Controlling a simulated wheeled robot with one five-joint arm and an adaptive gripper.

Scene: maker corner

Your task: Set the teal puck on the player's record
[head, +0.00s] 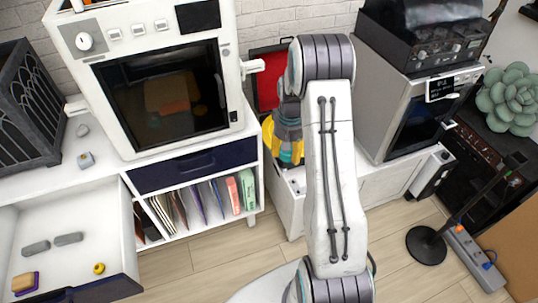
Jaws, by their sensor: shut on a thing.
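My arm rises through the middle of the head view, and its wrist end with my gripper (287,130) hangs down just left of the white arm link. A red, dark-rimmed panel (267,88) stands upright behind the wrist and looks like the player's open lid. Yellow surfaces (283,155) show around and below the wrist; I cannot tell what they belong to. The record itself is not clearly visible.
A white oven-like machine (150,155) stands left of the wrist on a white cabinet. An open drawer (70,215) holds small items. A silver machine (365,85) stands right of the arm. A dark stand (428,246) and a power strip (470,255) are on the floor.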

